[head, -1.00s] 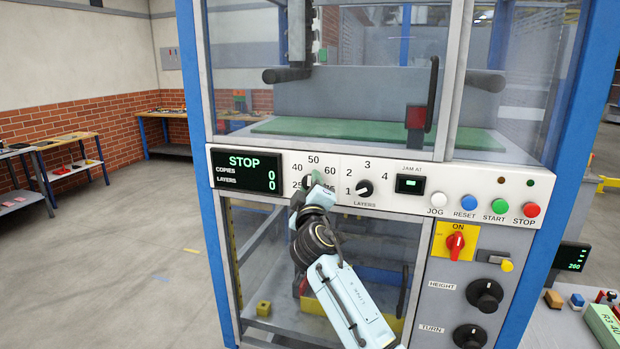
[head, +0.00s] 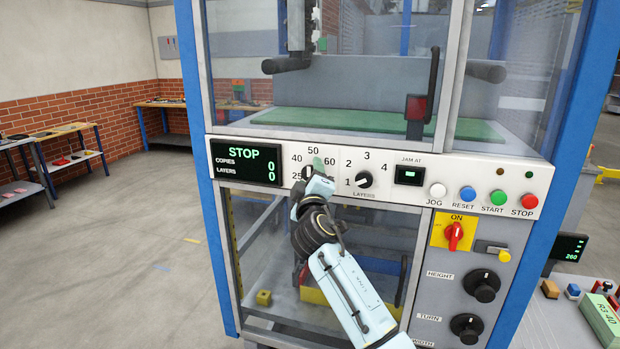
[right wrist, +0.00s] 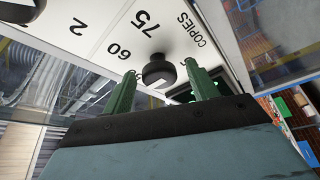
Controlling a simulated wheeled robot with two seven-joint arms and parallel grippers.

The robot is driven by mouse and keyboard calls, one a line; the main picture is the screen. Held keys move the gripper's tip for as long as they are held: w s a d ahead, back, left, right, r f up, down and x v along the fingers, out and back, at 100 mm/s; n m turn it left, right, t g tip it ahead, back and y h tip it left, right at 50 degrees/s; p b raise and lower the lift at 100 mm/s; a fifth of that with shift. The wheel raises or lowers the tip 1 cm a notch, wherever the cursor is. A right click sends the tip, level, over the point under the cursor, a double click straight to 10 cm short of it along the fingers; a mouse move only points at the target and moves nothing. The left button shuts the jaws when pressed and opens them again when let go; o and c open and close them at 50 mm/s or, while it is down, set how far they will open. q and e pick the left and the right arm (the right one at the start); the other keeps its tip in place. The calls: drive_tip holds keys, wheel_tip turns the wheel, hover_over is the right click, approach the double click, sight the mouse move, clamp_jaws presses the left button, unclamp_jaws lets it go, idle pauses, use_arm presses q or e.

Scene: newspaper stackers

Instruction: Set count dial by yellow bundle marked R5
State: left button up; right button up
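The count dial (head: 307,173) is a black round knob on the white panel, under the numbers 40, 50 and 60. My right gripper (head: 316,168) is in front of it and partly hides it in the head view. In the right wrist view the dial (right wrist: 158,72) shows between the two green fingers of my gripper (right wrist: 163,85), which are spread apart; I cannot tell whether either touches it. The display (head: 246,163) reads STOP, copies 0, layers 0. I see no yellow bundle marked R5. My left gripper is not in view.
The layers dial (head: 364,180) sits just right of my gripper, with the jam display (head: 409,175) beyond. Jog, reset, start and stop buttons (head: 528,201) line the panel's right. A green bundle marked R3 40 (head: 606,318) lies at the lower right edge.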

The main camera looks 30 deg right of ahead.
drive_tip(key=b+v, duration=0.3)
drive_tip(key=v, duration=1)
drive_tip(key=shift+s, duration=0.15)
drive_tip(key=shift+a+f, duration=0.1)
drive_tip(key=shift+f, duration=0.05)
